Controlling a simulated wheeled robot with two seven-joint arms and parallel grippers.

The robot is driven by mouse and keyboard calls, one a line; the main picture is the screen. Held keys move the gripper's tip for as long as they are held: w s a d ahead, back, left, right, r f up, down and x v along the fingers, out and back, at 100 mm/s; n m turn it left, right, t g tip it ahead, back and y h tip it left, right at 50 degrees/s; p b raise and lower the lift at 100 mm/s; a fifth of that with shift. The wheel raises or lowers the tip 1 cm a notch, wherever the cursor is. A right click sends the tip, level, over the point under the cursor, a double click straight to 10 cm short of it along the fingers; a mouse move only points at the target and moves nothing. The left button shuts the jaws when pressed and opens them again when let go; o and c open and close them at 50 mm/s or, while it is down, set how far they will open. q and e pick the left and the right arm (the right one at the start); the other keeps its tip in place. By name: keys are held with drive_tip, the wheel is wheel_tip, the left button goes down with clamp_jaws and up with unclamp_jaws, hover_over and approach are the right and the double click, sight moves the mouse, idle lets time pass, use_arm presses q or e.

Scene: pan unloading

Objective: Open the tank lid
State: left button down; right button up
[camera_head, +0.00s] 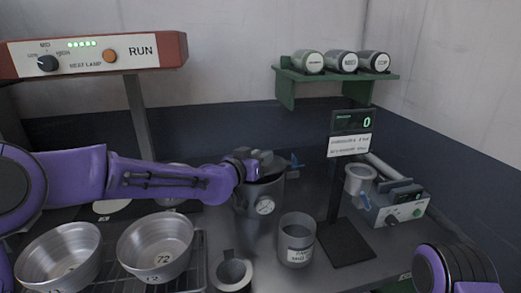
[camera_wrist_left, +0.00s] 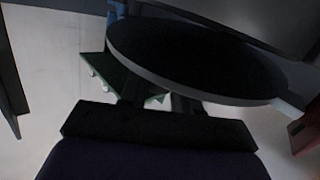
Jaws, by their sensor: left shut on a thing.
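The tank (camera_head: 262,206) is a grey metal pot with a round dial gauge on its front, standing in the middle of the bench. My left gripper (camera_head: 262,164) is at the top of the tank, shut on the tank lid. The lid is mostly hidden by the gripper in the head view. In the left wrist view the lid (camera_wrist_left: 195,62) is a large dark disc with a pale rim, close in front of the fingers (camera_wrist_left: 158,100). I cannot tell how far the lid is off the rim. My right gripper is not in view.
Two metal pans (camera_head: 155,247) stand on a rack at front left. A grey labelled cup (camera_head: 297,240) and a small dark pot (camera_head: 233,273) stand in front of the tank. A display post (camera_head: 337,190) and a grey device (camera_head: 398,207) are at right. A green shelf (camera_head: 340,75) holds cans.

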use_arm(q)
drive_tip(key=w+r+g+p, duration=0.1)
drive_tip(key=p, duration=0.2)
drive_tip(key=w+r+n+g+p, duration=0.1)
drive_tip(key=r+p, duration=0.1)
drive_tip(key=p, duration=0.1)
drive_tip(key=w+a+r+n+p, duration=0.1)
drive_tip(key=r+p, duration=0.1)
drive_tip(key=p, duration=0.2)
drive_tip(key=shift+r+g, duration=0.15)
drive_tip(key=shift+g, duration=0.25)
drive_tip(key=shift+w+a+r+n+g+p, duration=0.2)
drive_tip(key=shift+w+n+g+p, duration=0.3)
drive_tip(key=shift+p, duration=0.55)
drive_tip(key=c, duration=0.9)
unclamp_jaws()
drive_tip(key=shift+f, duration=0.15)
drive_tip(key=shift+s, duration=0.1)
drive_tip(key=shift+s+a, duration=0.1)
drive_tip(key=b+v, duration=0.4)
drive_tip(key=v, duration=0.6)
